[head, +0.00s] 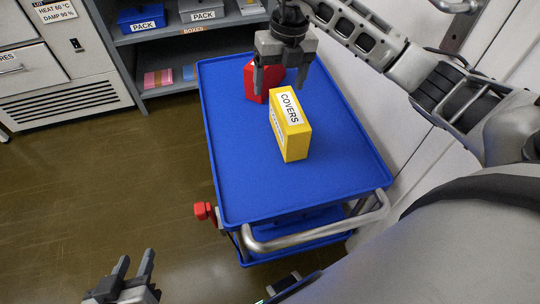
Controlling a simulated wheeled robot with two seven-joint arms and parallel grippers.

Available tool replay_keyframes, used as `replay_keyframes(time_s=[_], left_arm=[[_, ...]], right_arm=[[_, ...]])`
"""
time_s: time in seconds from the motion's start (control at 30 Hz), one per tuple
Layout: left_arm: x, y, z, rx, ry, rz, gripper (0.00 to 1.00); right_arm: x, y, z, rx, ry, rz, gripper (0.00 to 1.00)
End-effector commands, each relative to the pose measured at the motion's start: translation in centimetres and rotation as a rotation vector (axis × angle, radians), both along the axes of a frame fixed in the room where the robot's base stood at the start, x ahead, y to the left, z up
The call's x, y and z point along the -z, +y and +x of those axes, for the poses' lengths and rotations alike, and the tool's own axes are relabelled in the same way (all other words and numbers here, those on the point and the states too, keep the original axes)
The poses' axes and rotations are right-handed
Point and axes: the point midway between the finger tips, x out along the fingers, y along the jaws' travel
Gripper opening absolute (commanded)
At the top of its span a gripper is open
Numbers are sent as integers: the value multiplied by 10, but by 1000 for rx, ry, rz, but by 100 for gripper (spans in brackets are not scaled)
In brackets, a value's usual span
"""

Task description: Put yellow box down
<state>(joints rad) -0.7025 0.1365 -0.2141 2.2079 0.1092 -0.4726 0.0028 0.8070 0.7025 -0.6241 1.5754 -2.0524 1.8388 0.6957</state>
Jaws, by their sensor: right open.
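The yellow box (295,143), labelled COVERS, stands upright on the blue top tray (240,190) of a cart. My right gripper (267,88) is above the far part of the tray, up and behind the yellow box in the picture. Its fingers point down, it is open, and it appears clear of the yellow box. My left gripper (135,260) is low at the bottom left, away from the cart, with its fingers apart and nothing between them.
A red box (250,82) stands on the tray, partly hidden behind my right gripper. The cart has a metal handle (320,236) at its near edge. Shelves with blue (140,17) and grey bins stand at the back. The tray's near left part is clear.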

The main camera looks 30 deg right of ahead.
Motion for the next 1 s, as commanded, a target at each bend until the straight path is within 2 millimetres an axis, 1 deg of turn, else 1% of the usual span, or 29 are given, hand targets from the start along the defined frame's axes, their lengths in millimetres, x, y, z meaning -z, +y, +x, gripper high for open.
replay_keyframes(time_s=[0.03, 0.07, 0.1, 0.17, 0.2, 0.23, 0.27, 0.3, 0.33, 0.37, 0.4, 0.43, 0.47, 0.5, 0.57, 0.6, 0.67, 0.7, 0.8, 0.83, 0.9, 1.0], left_arm=[[0, 0, 0, 0, -2, 0, 36], [-1, 0, 0, 0, -2, 0, 36], [-1, 0, 1, 0, -3, -1, 36], [-1, 0, 1, -1, -4, -1, 36], [-2, 0, 1, 0, -5, 0, 36], [-2, 0, 1, 0, -5, 0, 36], [-2, 0, 1, 0, -6, -1, 36], [-2, 0, 1, 0, -6, -1, 36], [-3, 0, 1, 0, -6, -1, 36], [-3, 0, 1, 0, -6, -1, 36], [-3, 0, 1, -1, -6, 0, 36], [-3, 0, 1, -1, -6, 0, 36], [-3, 0, 1, -1, -7, 0, 36], [-3, 0, 1, -1, -7, 0, 36], [-3, 0, 1, -1, -7, 0, 36], [-3, 0, 1, -2, -7, -1, 36], [-3, 0, 1, -2, -7, -1, 36], [-3, 0, 2, -2, -7, -1, 36], [-3, 0, 2, -1, -7, -2, 36], [-3, 0, 2, -2, -7, -1, 36], [-3, 0, 2, -1, -7, -2, 36], [-3, 0, 1, -1, -7, -2, 36]], right_arm=[[15, 29, -9, -55, 4, 105, 76], [22, 51, -14, -87, -1, 191, 76], [29, 83, -25, -129, -6, 330, 76], [31, 139, -46, -169, -18, 588, 76], [24, 176, -62, -166, -29, 792, 76], [13, 201, -73, -141, -40, 956, 76], [-1, 220, -82, -95, -52, 1112, 76], [-21, 237, -89, -4, -67, 1307, 76], [-35, 243, -91, 89, -78, 1443, 76], [-48, 244, -91, 198, -86, 1565, 76], [-59, 239, -87, 370, -95, 1707, 76], [-64, 231, -83, 519, -98, 1792, 76], [-63, 220, -79, 681, -95, 1860, 76], [-55, 202, -74, 911, -85, 1919, 76], [-29, 175, -73, 1267, -48, 1936, 76], [-6, 159, -78, 1493, -11, 1905, 76], [30, 142, -94, 1793, 65, 1813, 76], [53, 136, -108, 1959, 122, 1732, 76], [94, 130, -145, 2242, 258, 1538, 76], [102, 130, -153, 2293, 289, 1492, 76], [114, 131, -168, 2373, 346, 1414, 76], [120, 132, -177, 2416, 384, 1365, 76]])
